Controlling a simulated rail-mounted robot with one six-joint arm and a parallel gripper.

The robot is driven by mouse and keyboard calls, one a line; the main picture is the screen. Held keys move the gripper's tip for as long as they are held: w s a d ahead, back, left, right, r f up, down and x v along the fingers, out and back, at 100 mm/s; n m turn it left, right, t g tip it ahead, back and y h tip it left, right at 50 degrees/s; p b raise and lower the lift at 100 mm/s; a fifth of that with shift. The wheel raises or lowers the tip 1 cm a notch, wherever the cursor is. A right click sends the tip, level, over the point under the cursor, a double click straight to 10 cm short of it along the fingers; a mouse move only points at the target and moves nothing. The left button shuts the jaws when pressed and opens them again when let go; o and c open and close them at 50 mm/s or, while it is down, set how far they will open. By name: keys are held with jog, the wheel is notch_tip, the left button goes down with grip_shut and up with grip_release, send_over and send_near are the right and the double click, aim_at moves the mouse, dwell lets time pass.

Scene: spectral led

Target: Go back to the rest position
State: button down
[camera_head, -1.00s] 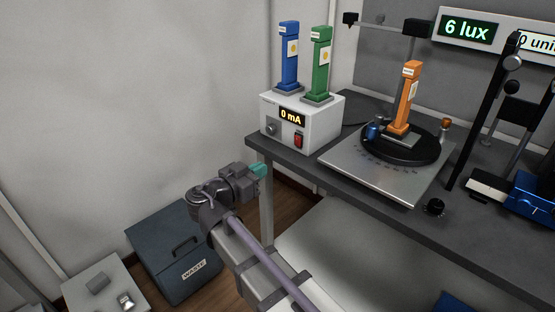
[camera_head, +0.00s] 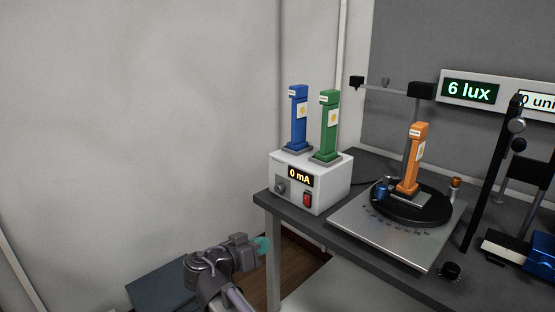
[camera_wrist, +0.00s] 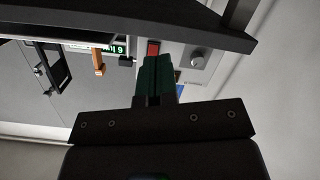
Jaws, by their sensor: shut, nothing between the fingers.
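My gripper (camera_head: 263,246) is low at the left of the bench in the head view, beside the bench's left front corner and below the bench top. Its teal fingers are shut with nothing between them. In the wrist view the gripper fingers (camera_wrist: 156,75) are together in the middle, and the picture is upside down. No held object shows.
The bench (camera_head: 300,222) carries a white power box (camera_head: 330,188) reading 0 mA, with a blue (camera_head: 298,120) and a green module (camera_head: 328,128) on top. An orange module (camera_head: 413,160) stands on the black turntable (camera_head: 432,210).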

jog(key=s+d+r+n+g+y+p, duration=0.1)
jog(key=s+d+n+g+y+p, duration=0.6)
jog(key=d+p, duration=0.45)
jog(key=s+d+r+m+g+y+p, duration=0.2)
jog(key=s+d+r+g+y+p, duration=0.2)
jog(key=d+r+p, duration=0.7)
notch_tip(320, 180, up, 2)
jog(key=p, duration=0.5)
jog(key=shift+s+p, duration=0.3)
jog(key=shift+s, duration=0.1)
jog(key=shift+a, duration=0.1)
